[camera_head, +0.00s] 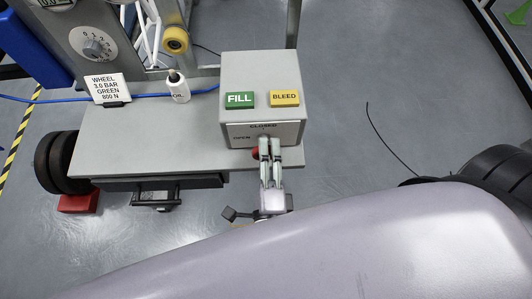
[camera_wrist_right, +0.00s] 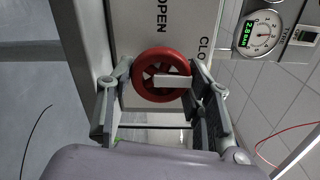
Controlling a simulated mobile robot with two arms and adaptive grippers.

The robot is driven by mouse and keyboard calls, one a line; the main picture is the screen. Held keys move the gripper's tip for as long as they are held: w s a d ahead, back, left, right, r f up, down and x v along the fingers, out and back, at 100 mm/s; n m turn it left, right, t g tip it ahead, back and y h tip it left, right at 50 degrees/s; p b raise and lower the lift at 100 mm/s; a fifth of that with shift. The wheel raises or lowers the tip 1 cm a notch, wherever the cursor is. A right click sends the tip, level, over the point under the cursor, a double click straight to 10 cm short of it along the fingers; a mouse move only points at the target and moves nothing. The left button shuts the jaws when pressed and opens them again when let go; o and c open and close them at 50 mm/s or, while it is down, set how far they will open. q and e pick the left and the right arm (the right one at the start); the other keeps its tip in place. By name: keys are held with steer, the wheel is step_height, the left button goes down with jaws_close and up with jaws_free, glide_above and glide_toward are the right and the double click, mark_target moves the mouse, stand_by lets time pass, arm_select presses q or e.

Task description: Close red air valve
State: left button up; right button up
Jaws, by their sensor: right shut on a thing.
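The red air valve is a round wheel with a pale bar across its middle. In the right wrist view it (camera_wrist_right: 163,53) sits between my fingers, in front of a white panel marked OPEN and CLO. In the head view only a bit of its red edge (camera_head: 256,154) shows beside the fingers, on the front of a grey box (camera_head: 262,70). My right gripper (camera_head: 269,146) is shut on the valve, with a finger on each side of the wheel; it also fills the right wrist view (camera_wrist_right: 163,82). My left gripper is not in view.
The box carries a green FILL button (camera_head: 240,99) and a yellow BLEED button (camera_head: 284,98). A white bottle (camera_head: 179,88) and a sign (camera_head: 107,88) stand left on the grey bench (camera_head: 150,130). A gauge (camera_wrist_right: 262,33) shows in the wrist view. Dark wheels (camera_head: 498,170) stand at right.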

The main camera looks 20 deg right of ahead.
stand_by(0.3)
steer(key=o, duration=1.1)
steer(key=shift+o, duration=0.2)
steer(key=v, duration=0.7)
steer(key=shift+s, duration=0.25)
steer(key=shift+a, duration=0.1)
